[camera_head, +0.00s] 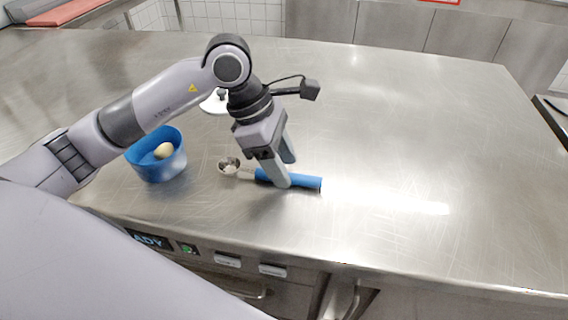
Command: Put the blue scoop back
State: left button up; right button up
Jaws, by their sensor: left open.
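The scoop lies on the steel counter in the head view, with a blue handle (308,182) to the right and a round metal bowl (229,165) to the left. My left gripper (284,174) is over the blue handle, pointing down, with its fingers open at the handle. One finger hides part of the handle, and I cannot tell whether the fingers touch it. A blue bowl (150,168) with a pale yellowish round thing (163,151) inside stands left of the scoop. My right gripper is not in view.
The steel counter (430,130) is clear to the right of the scoop. A white object (214,104) stands behind my left arm, partly hidden. The counter's front edge, with drawers and handles below, runs close in front of the scoop. A red board (62,12) lies at the back left.

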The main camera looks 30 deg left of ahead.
aim_at(259, 169)
pick_arm(q)
jog(key=v, duration=1.1)
